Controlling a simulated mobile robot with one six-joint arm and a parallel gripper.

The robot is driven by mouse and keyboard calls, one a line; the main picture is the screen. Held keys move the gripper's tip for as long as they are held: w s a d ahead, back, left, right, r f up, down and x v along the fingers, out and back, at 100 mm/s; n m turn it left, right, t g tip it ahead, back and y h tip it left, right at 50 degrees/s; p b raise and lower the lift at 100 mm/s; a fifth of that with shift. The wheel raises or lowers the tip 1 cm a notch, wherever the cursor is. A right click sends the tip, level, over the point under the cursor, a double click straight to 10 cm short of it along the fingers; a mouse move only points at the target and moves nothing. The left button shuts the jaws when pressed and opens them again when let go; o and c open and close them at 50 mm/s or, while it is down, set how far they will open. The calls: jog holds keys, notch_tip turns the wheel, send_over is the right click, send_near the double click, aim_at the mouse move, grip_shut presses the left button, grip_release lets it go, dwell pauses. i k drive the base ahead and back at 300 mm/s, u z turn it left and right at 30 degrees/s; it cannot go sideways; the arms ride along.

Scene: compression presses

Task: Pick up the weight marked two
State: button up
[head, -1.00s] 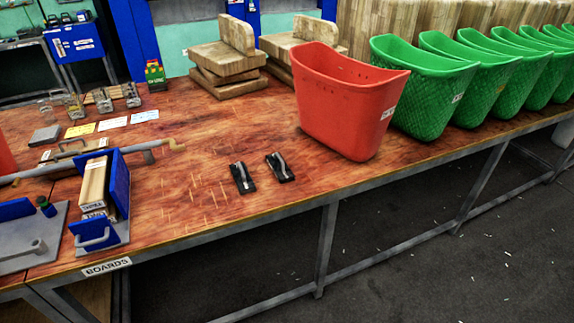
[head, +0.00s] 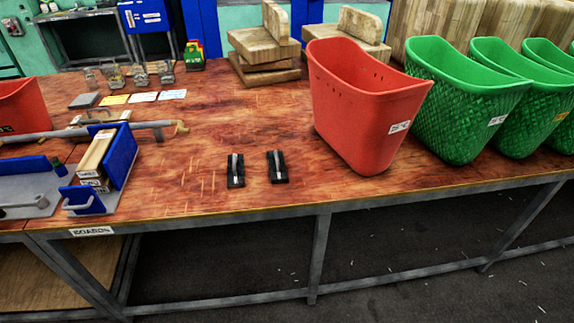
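Several small greyish metal pieces (head: 140,74) stand in a row at the back left of the wooden table in the head view. They could be the weights, but they are too small for me to read any number. Two black pieces with pale metal handles lie side by side at the middle front, a left one (head: 236,171) and a right one (head: 278,167). No mark "two" is readable on any of these. My gripper is not in view.
A red bin (head: 366,115) and several green bins (head: 462,105) line the right. Stacked wooden blocks (head: 265,50) stand at the back. A blue rack with boards (head: 120,170) and a long grey bar (head: 110,135) occupy the left. The table's (head: 215,125) middle is mostly clear.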

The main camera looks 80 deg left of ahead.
aim_at(277, 170)
jog(key=u, duration=0.2)
jog(key=i, duration=0.5)
jog(key=u, duration=0.55)
jog(key=k, duration=0.2)
jog(key=u, duration=2.3)
jog(key=k, duration=0.2)
jog(key=u, duration=1.6)
